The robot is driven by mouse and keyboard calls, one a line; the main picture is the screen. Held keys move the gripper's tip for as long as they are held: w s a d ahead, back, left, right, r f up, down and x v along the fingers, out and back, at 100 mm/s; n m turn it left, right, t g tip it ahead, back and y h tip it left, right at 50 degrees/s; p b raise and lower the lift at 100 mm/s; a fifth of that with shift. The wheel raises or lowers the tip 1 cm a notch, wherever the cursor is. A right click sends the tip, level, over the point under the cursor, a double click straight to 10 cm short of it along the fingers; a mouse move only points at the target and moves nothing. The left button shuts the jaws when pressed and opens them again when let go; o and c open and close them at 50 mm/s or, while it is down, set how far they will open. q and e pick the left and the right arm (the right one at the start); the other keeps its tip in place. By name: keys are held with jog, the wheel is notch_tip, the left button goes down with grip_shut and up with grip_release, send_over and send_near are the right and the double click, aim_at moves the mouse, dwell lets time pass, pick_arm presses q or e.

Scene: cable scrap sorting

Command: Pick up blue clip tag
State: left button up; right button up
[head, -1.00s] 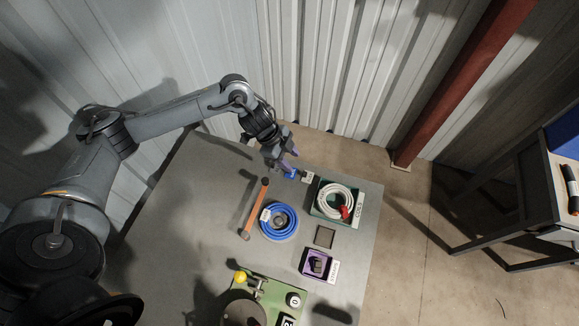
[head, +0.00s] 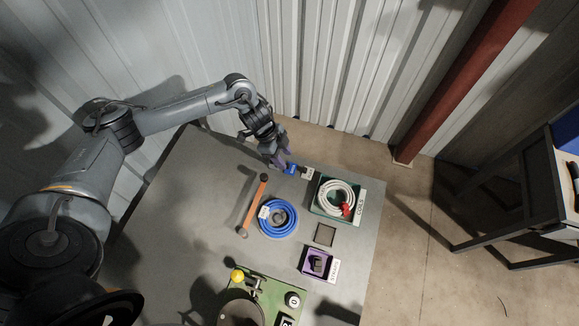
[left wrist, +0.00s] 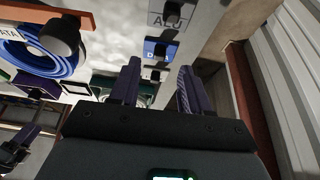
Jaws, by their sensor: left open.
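The blue clip tag (head: 291,169) lies near the back edge of the grey table. In the left wrist view it is a blue plate (left wrist: 160,49) with a dark clip, ahead of the fingers. My left gripper (head: 281,162) is just to the left of the tag in the head view. In the left wrist view its two purple fingers (left wrist: 157,88) are apart, with nothing seen between them. Whether a finger touches the tag cannot be told. A dark shape with a purple finger, apparently my right gripper (left wrist: 20,146), shows small at the left wrist view's left edge; its jaws are unclear.
A grey tag marked ALU (left wrist: 169,15) sits beside the blue one. A green bin (head: 325,207) holds white cable. The left table area is clear.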

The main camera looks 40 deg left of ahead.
aim_at(289, 165)
pick_arm(q)
jog(key=x, duration=0.3)
jog(key=shift+d+f, duration=0.2)
jog(key=shift+f, duration=0.05)
grip_shut()
